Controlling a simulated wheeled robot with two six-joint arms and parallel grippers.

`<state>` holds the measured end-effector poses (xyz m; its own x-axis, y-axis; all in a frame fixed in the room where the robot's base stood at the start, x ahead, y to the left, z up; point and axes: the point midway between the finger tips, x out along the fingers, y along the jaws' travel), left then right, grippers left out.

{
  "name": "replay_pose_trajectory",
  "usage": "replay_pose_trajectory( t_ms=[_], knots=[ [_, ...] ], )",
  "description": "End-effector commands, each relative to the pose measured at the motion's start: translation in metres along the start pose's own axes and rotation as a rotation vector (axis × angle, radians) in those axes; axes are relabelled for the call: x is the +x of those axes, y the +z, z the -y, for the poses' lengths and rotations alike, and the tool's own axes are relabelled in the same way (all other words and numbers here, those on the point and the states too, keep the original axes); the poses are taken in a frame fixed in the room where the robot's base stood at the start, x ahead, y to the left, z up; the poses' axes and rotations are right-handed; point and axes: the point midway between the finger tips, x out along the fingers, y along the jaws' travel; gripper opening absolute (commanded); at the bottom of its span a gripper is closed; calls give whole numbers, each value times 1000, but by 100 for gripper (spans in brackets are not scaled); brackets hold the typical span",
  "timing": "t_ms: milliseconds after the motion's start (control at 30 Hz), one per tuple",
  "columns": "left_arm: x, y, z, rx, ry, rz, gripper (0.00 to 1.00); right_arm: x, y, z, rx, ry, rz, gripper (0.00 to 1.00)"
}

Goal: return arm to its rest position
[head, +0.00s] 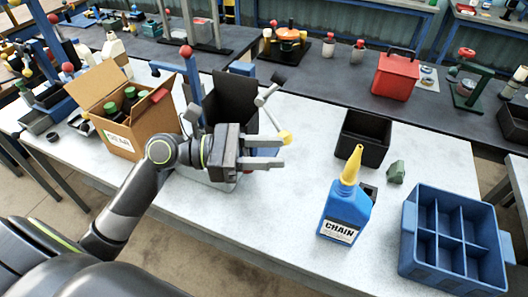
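My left gripper (281,152) is in the middle of the head view, above the table, with its fingers pointing right. Its two fingers are apart with nothing visible between them. The arm reaches in from the lower left. A blue bottle (345,208) with a yellow nozzle and a label reading "CHAIN" stands upright on the table, right of the gripper and apart from it. My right gripper is not in view.
Behind the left gripper stands a blue-posted device (192,82) with a lever, partly hidden. A cardboard box (152,121) holding bottles is to its left. A black bin (363,138), a green part (396,173) and a blue divided crate (411,232) are right. Pale tabletop (285,205) is clear between gripper and bottle.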

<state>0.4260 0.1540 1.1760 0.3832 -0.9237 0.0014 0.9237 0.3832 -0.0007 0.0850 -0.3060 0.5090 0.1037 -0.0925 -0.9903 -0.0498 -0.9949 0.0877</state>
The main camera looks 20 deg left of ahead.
Motion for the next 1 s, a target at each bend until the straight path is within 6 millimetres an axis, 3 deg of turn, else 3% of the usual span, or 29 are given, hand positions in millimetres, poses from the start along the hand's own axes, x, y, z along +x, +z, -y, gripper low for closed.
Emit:
replay_pose_trajectory(
  t_ms=[700,867,1000],
  knots=[
    [-8,-3,1,21,4,-10,37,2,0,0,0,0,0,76],
    [-9,-32,7,218,32,-100,37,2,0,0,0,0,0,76],
    [-15,-76,15,529,48,-262,37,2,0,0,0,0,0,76]
  ],
)
